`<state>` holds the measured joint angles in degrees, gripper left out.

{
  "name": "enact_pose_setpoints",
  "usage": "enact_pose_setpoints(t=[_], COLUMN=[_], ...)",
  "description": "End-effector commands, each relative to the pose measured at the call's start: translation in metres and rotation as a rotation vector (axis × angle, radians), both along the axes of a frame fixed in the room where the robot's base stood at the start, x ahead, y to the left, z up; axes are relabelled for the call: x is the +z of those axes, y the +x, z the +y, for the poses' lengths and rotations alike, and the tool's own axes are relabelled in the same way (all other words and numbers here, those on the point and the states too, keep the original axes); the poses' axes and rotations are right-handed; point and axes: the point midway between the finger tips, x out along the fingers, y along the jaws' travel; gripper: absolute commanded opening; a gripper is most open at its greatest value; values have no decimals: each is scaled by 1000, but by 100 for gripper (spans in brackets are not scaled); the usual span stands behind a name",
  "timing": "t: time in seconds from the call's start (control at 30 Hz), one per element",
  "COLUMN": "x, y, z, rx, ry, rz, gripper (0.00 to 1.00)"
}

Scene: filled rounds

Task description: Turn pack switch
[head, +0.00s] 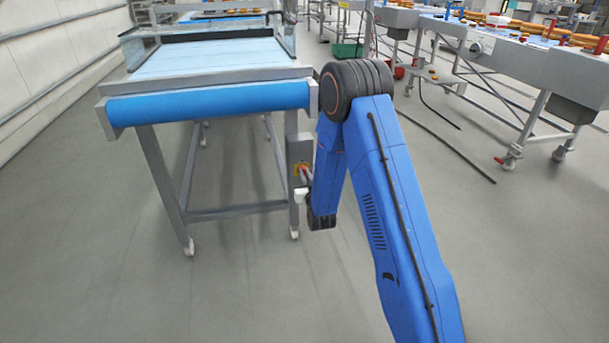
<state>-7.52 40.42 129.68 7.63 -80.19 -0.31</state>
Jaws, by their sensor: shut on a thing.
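The pack switch (300,169) is a small red handle on a yellow plate, set on a grey box (299,148) fixed to the right front leg of the near conveyor. My blue arm reaches down in front of the conveyor's right side. My gripper (304,178) is at the switch and shut on its handle. The fingers are small in the head view and my wrist hides part of them. The exact angle of the handle is too small to tell.
The near conveyor (207,101) has a blue belt, clear side guards and legs on white castors. Another conveyor line (520,60) with round orange-brown items stands at right. Black cables (447,150) lie on the floor there. The grey floor in front is clear.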

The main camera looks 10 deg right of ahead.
Motion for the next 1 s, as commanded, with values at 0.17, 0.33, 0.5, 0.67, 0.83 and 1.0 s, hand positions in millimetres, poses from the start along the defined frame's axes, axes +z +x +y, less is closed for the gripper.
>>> enact_pose_setpoints(t=[0.17,0.33,0.5,0.67,0.83,1.0], x=[0,-1,-1,-2,-2,-2], y=[0,0,0,0,0,0], z=[-1,-3,-5,-6,-7,-7], rx=[0,0,0,-1,-1,-1], ry=[70,182,300,395,463,498], rz=[0,0,0,1,1,1], gripper=[0,0,0,0,0,0])
